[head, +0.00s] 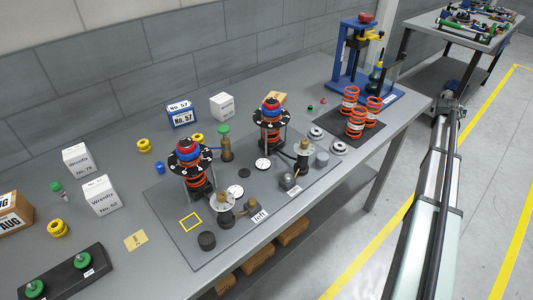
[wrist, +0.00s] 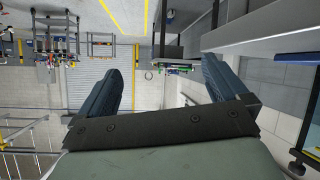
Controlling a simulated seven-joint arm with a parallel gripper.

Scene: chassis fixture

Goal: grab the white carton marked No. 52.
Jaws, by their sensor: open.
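Three white cartons show in the head view. The front left carton (head: 101,196) has a number that looks like 62 or 52; I cannot tell which. The carton behind it (head: 77,161) has a number that looks like 76. The third white carton (head: 222,107) stands at the back, its print too small to read. All three stand on the bench, apart from my gripper. My gripper (wrist: 160,66) is open and empty in the wrist view, its two dark fingers wide apart and pointing into the room. No carton shows in that view.
A blue and white box (head: 181,115) reads No. 57. A grey plate (head: 215,250) carries two spring assemblies. A dark tray with green knobs (head: 68,275) lies front left, near a brown box (head: 12,216). A blue press (head: 357,60) and orange springs (head: 356,122) stand right.

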